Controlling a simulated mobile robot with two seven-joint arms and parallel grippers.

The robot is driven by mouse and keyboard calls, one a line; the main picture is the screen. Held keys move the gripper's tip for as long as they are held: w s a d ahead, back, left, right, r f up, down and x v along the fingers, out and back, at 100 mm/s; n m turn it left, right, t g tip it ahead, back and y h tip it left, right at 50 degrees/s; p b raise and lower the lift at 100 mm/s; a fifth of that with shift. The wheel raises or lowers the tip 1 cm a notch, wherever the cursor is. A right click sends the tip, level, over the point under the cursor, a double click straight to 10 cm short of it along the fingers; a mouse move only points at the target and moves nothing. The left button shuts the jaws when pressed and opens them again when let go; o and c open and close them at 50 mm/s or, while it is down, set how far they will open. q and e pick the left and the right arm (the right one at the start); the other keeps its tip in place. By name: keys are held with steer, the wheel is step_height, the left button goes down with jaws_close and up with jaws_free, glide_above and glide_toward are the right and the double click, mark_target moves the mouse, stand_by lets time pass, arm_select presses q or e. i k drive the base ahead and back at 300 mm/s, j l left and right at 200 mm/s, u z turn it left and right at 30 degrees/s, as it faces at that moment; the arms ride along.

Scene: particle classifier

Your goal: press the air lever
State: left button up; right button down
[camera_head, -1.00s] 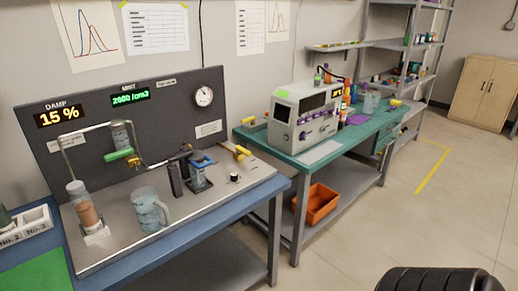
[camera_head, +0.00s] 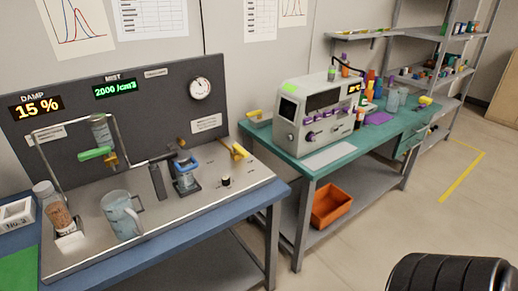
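No label marks which handle is the air lever. A yellow lever (camera_head: 238,151) sticks up at the right end of the metal bench plate (camera_head: 200,205), near the grey back panel (camera_head: 150,95). A green handle (camera_head: 97,154) is on the pipework below a clear cylinder (camera_head: 100,128) at the left. A blue-topped device (camera_head: 185,172) and a black upright part (camera_head: 158,182) stand mid-plate, with a black knob (camera_head: 226,181) to their right. Neither of my grippers shows clearly in this view.
A clear jug (camera_head: 122,215) and a bottle of brown grains (camera_head: 53,205) stand on the left of the plate. A green table (camera_head: 330,160) with a grey instrument (camera_head: 318,110) is to the right. An orange bin (camera_head: 331,204) sits below. Open floor lies at right.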

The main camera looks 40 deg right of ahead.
mark_target(237, 149)
steer(key=l+u, duration=0.15)
steer(key=l, duration=1.65)
